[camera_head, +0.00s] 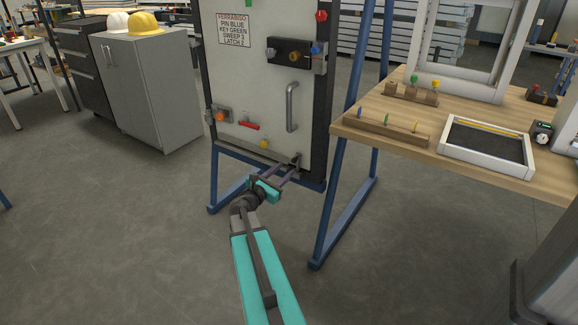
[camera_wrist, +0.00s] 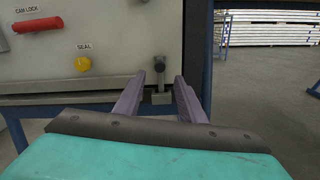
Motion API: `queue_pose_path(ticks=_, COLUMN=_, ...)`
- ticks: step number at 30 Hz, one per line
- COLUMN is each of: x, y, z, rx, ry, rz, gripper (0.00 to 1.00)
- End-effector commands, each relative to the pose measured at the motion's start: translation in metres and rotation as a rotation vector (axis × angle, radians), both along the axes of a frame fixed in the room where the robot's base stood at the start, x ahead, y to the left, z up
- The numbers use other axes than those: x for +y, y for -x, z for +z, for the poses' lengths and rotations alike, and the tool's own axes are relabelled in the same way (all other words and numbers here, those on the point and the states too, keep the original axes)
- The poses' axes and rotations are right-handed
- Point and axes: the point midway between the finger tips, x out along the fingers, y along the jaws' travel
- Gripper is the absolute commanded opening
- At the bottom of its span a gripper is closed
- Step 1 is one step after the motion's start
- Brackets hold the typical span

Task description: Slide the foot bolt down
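The foot bolt (camera_wrist: 159,67) is a small grey upright bolt with a knob, low on the door panel near its bottom right corner. A dark block (camera_wrist: 161,98) sits at its lower end. In the head view the bolt (camera_head: 298,160) is small, just beyond my fingertips. My gripper (camera_head: 287,170) points at it from the front. In the wrist view the two purple fingers of my gripper (camera_wrist: 161,80) stand apart, one on each side of the bolt. No finger clearly touches it, and the exact depth is hard to tell.
The grey door panel (camera_head: 250,75) stands on a blue frame (camera_head: 335,210). Above the bolt are a yellow seal knob (camera_wrist: 82,64), a red cam lock handle (camera_wrist: 38,25) and a long grey handle (camera_head: 292,107). A wooden table (camera_head: 400,105) stands at right. Floor is clear in front.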

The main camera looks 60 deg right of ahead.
Motion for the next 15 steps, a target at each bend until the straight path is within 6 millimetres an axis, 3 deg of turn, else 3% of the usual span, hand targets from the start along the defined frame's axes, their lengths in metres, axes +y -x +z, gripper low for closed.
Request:
queue_pose_path(ticks=7, x=0.039, y=0.001, z=0.001, rx=0.000, ry=-0.001, rz=0.001, gripper=0.37)
queue_pose_path(ticks=15, x=0.057, y=0.000, z=-0.001, rx=0.000, ry=-0.001, rz=-0.001, gripper=0.37)
